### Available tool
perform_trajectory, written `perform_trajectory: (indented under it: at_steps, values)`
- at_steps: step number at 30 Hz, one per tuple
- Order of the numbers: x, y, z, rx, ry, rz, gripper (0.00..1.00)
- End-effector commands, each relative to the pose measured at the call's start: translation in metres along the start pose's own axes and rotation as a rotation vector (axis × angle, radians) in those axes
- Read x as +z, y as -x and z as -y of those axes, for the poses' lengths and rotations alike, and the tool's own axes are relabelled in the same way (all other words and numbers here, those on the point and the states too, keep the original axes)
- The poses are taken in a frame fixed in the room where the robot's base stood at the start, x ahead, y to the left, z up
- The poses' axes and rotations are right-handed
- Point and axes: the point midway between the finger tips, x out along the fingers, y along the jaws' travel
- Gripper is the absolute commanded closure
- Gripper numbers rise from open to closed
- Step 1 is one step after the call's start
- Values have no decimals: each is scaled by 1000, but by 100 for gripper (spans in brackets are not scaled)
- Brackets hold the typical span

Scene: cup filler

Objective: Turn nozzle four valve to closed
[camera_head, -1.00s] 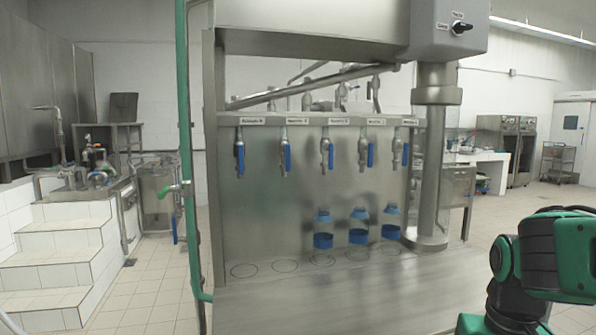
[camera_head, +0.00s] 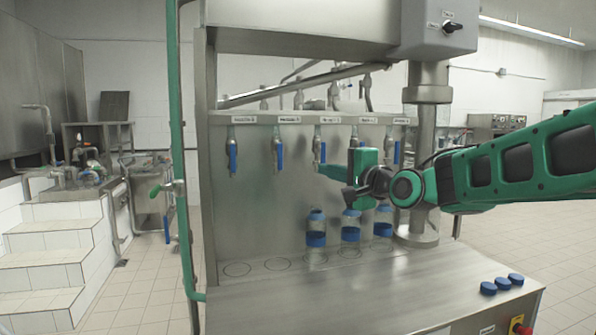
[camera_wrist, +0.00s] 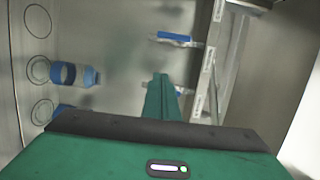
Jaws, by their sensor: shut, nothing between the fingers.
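Five-nozzle filler panel (camera_head: 258,195) has a row of metal valves with blue lever handles. From the left, handles hang down on the first valve (camera_head: 232,155), second valve (camera_head: 280,157), third valve (camera_head: 322,152) and rightmost valve (camera_head: 397,153). The fourth from the left is mostly hidden behind my green gripper. The labels are too small to read surely, so I cannot tell which is nozzle four. My gripper (camera_head: 321,168) is shut and empty, pointing left at the third valve's lower end; contact is unclear. In the wrist view, the shut fingers (camera_wrist: 161,80) point towards a blue handle (camera_wrist: 174,37).
Blue-filled bottles stand below the third (camera_head: 316,238), fourth (camera_head: 351,233) and rightmost (camera_head: 383,228) valves. Blue caps (camera_head: 502,283) lie at the front right of the counter (camera_head: 340,295). A green pipe (camera_head: 178,120) stands left of the panel. The counter's left front is clear.

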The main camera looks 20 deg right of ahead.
Motion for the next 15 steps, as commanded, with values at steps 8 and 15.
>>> perform_trajectory:
  at_steps: [8,15]
  values:
    - [2,-34,2,-7,-9,5,100]
    - [2,-80,2,-6,-8,4,100]
